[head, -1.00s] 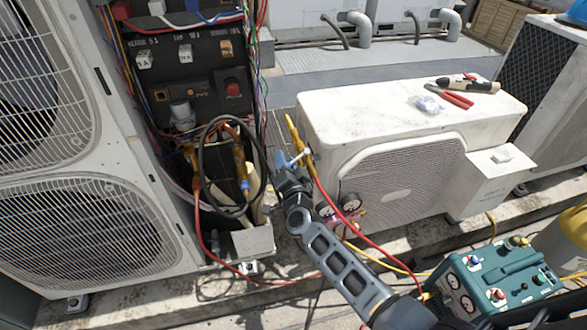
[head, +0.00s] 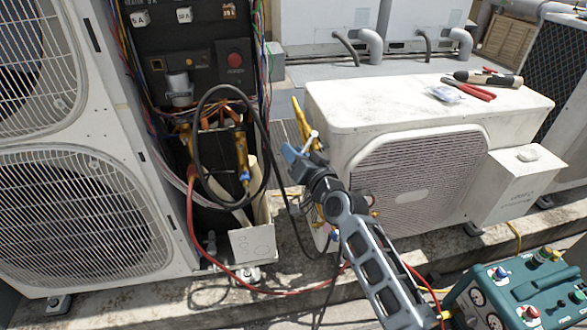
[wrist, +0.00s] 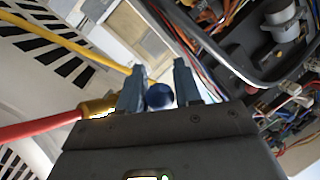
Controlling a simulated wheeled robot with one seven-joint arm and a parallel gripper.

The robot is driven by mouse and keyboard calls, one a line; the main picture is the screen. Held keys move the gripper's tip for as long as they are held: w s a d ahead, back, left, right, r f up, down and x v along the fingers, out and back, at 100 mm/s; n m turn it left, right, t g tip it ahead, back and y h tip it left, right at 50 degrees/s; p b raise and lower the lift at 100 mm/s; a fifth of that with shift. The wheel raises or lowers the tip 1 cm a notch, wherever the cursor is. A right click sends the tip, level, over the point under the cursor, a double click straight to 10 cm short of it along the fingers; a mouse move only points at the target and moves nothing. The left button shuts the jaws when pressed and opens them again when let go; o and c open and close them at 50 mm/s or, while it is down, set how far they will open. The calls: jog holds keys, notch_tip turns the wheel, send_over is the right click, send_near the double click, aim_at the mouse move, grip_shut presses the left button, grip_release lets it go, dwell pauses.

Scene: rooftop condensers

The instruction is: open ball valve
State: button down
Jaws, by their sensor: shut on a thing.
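My gripper (head: 301,150) is in front of the left end of the white condenser, beside a slender yellow fitting (head: 301,115) that stands tilted there. In the wrist view my gripper (wrist: 159,88) has its two fingers on either side of a dark blue rounded piece (wrist: 160,95) and is shut on it. It may be the valve's handle; its full shape is hidden. A brass fitting (wrist: 98,105) with a red hose (wrist: 38,129) sits just left of the left finger. Whether it joins the blue piece is hidden by the finger.
A white condenser (head: 400,105) stands right of my gripper, with tools on top. An open electrical panel (head: 205,50) with a looped black hose (head: 201,165) is to the left, beside a tall fan unit (head: 80,215). A teal machine (head: 520,300) stands at lower right.

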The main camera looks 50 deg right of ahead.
jog(key=shift+s+d+f+n+y+b, duration=0.2)
jog(key=shift+s+f+n+y+b, duration=0.3)
jog(key=shift+b, duration=1.1)
jog(key=shift+s+d+f+n+y+b, duration=0.15)
jog(key=shift+n+y+b, duration=0.5)
jog(key=shift+b, duration=0.9)
jog(key=shift+s+d+n+g+y+b, duration=0.2)
jog(key=shift+s+n+y+b, duration=0.1)
jog(key=shift+n+y+b, duration=0.5)
jog(key=shift+s+d+n+g+y+b, duration=0.1)
jog(key=shift+s+d+n+y+b, duration=0.25)
jog(key=shift+n+b, duration=0.6)
jog(key=shift+a+n+y, duration=0.15)
jog(key=shift+n+y, duration=0.15)
jog(key=shift+y, duration=0.1)
jog(key=c, duration=0.8)
grip_release()
